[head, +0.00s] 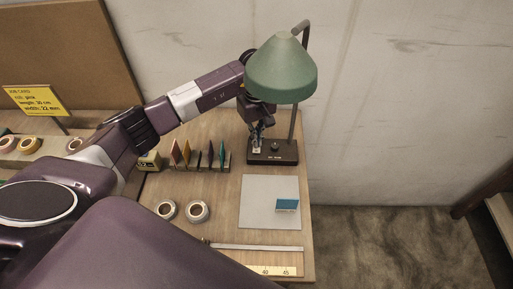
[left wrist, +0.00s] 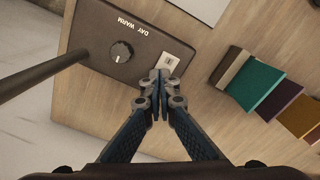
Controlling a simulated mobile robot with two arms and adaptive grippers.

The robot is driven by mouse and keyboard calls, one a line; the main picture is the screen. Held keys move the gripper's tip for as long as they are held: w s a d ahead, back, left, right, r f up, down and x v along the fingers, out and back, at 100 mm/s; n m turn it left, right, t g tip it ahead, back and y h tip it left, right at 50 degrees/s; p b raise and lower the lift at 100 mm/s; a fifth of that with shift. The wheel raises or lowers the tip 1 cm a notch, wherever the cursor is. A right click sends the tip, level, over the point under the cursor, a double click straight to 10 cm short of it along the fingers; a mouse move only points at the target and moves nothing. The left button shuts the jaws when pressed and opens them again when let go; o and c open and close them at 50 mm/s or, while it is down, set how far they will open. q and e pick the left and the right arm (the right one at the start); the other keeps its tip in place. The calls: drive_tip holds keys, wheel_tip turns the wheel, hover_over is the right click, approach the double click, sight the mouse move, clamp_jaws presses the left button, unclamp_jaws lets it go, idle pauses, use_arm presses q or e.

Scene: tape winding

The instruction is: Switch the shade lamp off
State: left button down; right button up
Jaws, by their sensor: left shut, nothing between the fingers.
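The shade lamp has a green shade (head: 282,72) on a dark post and a dark brown base (head: 285,156) at the back right of the table. In the left wrist view the base (left wrist: 95,62) carries a round knob (left wrist: 121,51) by the words "DAY WARM" and a pale switch (left wrist: 168,63). My left gripper (head: 257,143) is under the shade, over the base's left part. In the left wrist view its closed, empty fingertips (left wrist: 160,80) are right by the switch; I cannot tell whether they touch it. Whether the lamp is lit is unclear. My right gripper is not seen.
Coloured cards (head: 198,155) stand in a rack left of the base. Two tape rolls (head: 197,211), a grey mat (head: 260,212) with a blue block (head: 287,205), and a ruler (head: 272,270) lie nearer. A yellow job card (head: 33,100) stands far left.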

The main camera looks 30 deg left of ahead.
use_arm(q)
drive_tip(key=shift+r, duration=0.1)
drive_tip(key=shift+r+p, duration=1.7)
drive_tip(key=shift+r, duration=1.7)
drive_tip(key=shift+s+f, duration=0.1)
